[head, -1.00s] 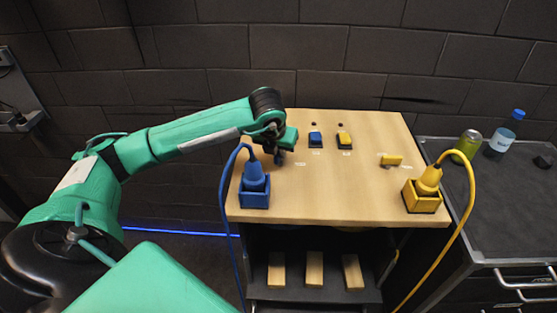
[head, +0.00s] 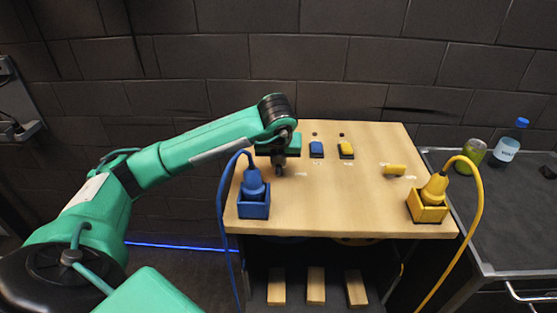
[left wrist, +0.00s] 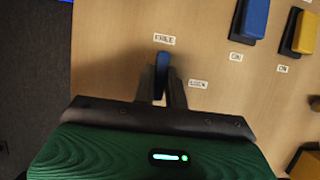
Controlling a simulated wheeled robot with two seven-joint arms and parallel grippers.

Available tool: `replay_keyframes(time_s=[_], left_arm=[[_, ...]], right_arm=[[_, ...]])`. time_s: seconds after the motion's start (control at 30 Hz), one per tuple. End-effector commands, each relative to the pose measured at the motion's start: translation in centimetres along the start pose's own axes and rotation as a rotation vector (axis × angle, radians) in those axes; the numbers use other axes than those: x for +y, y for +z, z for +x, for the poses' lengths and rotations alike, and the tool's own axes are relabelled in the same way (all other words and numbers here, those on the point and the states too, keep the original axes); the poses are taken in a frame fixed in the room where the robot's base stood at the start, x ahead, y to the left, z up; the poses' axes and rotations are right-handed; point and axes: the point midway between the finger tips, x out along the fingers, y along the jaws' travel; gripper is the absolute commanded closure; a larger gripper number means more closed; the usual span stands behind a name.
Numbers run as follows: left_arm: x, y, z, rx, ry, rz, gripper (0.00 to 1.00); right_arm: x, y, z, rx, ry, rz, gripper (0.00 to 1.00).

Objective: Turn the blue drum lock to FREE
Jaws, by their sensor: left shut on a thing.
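The blue drum lock (left wrist: 162,72) shows in the left wrist view as a narrow blue bar between my left fingers. Its far end points up at a small label (left wrist: 164,39) that seems to read FREE. The LOCK label (left wrist: 198,83) is to the right of the fingers. My left gripper (left wrist: 161,92) is shut on the bar. In the head view, my left gripper (head: 279,170) points down at the wooden tabletop (head: 330,205) and hides the lock. My right gripper is not in view.
A blue plug in a blue socket box (head: 254,208) stands in front of the gripper, its cable looping left. A yellow lock (head: 395,170) and yellow plug box (head: 428,213) are at right. The table's middle is clear.

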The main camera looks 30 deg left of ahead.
Motion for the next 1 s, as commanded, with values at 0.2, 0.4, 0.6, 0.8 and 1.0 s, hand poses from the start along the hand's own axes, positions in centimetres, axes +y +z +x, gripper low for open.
replay_keyframes(time_s=[0.2,0.4,0.6,0.8,1.0], left_arm=[[0.1,0.2,-0.1,-0.004,-0.001,-0.003,0.65],[0.0,0.1,-0.1,-0.002,-0.001,-0.001,0.65],[-0.1,0.1,-0.8,-0.002,-0.003,-0.001,0.65],[-0.1,0.1,-4.5,-0.007,-0.006,-0.001,0.65],[0.0,0.2,-9.4,-0.006,-0.003,-0.001,0.65]], right_arm=[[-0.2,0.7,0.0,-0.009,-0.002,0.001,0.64],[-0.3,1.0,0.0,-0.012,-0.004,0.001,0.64],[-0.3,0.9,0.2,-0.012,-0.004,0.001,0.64],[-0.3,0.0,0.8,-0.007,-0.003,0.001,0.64],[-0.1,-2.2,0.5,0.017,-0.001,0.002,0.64]])
